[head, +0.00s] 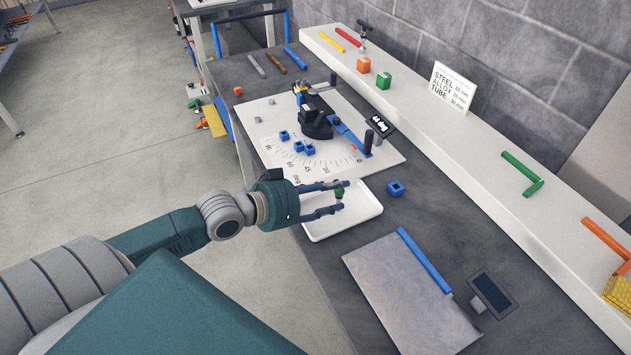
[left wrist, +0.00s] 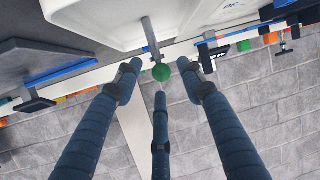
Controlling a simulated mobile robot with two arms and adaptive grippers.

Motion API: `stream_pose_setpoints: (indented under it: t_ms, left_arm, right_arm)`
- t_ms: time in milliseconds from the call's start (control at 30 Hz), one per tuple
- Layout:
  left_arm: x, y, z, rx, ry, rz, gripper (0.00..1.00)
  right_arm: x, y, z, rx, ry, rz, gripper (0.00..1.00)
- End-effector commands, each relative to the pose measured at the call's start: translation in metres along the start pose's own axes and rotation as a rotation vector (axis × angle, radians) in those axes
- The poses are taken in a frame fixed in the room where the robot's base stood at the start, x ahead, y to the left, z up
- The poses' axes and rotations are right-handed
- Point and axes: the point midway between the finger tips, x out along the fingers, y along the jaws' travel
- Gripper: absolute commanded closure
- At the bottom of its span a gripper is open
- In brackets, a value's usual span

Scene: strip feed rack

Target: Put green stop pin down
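The green stop pin (head: 339,193) has a round green knob and a grey shaft. In the left wrist view, the knob (left wrist: 161,72) lies between my fingertips, with the shaft running away from it across the white tray. The shaft's lower end contact is unclear. My right gripper is out of view.
A white angle board (head: 385,160) with a black and blue fixture (head: 314,118) and blue blocks stands behind the tray. Another blue block (head: 395,188) is right of the tray. A grey plate (head: 405,300) lies in front. A white shelf (head: 455,160) runs along the wall.

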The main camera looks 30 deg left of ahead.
Motion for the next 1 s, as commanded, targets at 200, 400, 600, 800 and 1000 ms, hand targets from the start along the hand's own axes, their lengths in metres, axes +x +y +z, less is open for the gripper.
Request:
stream_pose_setpoints:
  t_ms: [200, 400, 600, 800, 1000]
  left_arm:
    - [-0.024, -0.001, 0.003, 0.001, -0.007, -0.001, 0.6]
    - [-0.051, -0.001, 0.004, -0.001, -0.008, -0.002, 0.6]
    - [-0.075, -0.001, 0.003, -0.003, -0.008, -0.002, 0.6]
    - [-0.096, 0.0, 0.002, -0.002, -0.008, -0.001, 0.6]
    - [-0.111, 0.0, 0.001, -0.001, -0.005, -0.001, 0.6]
  right_arm:
    - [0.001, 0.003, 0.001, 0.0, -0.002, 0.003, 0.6]
    - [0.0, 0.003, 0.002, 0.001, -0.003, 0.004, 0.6]
    - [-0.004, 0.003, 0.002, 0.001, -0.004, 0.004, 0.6]
    - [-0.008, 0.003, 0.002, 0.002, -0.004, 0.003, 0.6]
    - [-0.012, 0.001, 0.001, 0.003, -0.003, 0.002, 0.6]
